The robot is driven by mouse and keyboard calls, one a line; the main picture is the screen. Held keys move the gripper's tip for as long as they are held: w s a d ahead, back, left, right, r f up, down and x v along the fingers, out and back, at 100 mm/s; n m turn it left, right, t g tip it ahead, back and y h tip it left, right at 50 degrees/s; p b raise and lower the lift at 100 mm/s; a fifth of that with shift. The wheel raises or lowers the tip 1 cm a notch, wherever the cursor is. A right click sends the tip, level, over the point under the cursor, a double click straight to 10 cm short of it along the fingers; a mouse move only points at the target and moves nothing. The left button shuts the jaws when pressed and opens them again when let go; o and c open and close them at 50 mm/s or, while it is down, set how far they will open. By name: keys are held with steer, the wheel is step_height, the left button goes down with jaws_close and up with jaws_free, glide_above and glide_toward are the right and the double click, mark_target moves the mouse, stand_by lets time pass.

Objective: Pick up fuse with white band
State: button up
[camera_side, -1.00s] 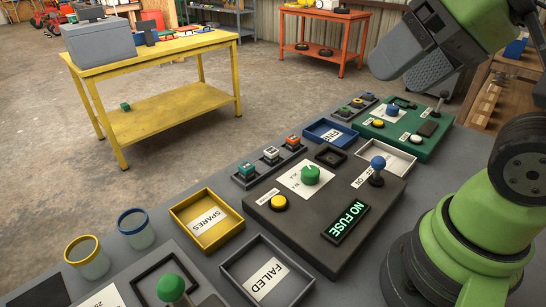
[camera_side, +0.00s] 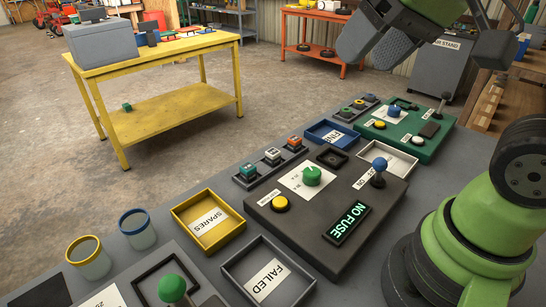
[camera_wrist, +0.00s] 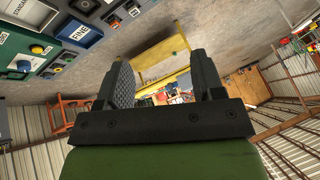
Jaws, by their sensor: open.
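A rack (camera_side: 261,180) on the grey bench holds a teal-topped fuse (camera_side: 249,171), a fuse with a white or pale grey top (camera_side: 273,156) in the middle, and an orange-topped fuse (camera_side: 294,144). The middle one looks like the white-band fuse, but its band is too small to make out. My gripper (camera_side: 374,44) is open and empty, high above the bench's far end and well away from the rack. In the wrist view my gripper (camera_wrist: 164,82) shows both fingers apart with nothing between them.
A dark panel (camera_side: 266,214) with a green knob and a lit "NO FUSE" display stands beside the rack. A yellow SPARES tray (camera_side: 238,222), FAILED tray (camera_side: 226,269), blue tray (camera_side: 309,137) and green panel (camera_side: 424,150) surround it. Two jars (camera_side: 137,234) stand at left.

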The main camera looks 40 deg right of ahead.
steer(key=w+d+f+n+g, duration=0.1)
steer(key=w+d+f+g, duration=0.15)
steer(key=w, duration=0.75)
steer(key=n+g+h, duration=0.2)
glide_above(273, 151)
steer(key=s, duration=0.2)
steer(key=f, duration=2.1)
steer(key=shift+w+a+f, duration=0.2)
steer(key=shift+a, duration=0.2)
steer(key=shift+w+d+f, duration=0.1)
steer(key=shift+w+f, duration=0.1)
steer(key=shift+f, duration=0.8)
steer(key=shift+w+d+f, duration=0.15)
steer(key=shift+w+f, duration=0.1)
steer(key=shift+f, duration=0.7)
steer(key=shift+w+d+f, duration=0.1)
steer(key=shift+w+f, duration=0.1)
steer(key=shift+f, duration=0.8)
steer(key=c, duration=1)
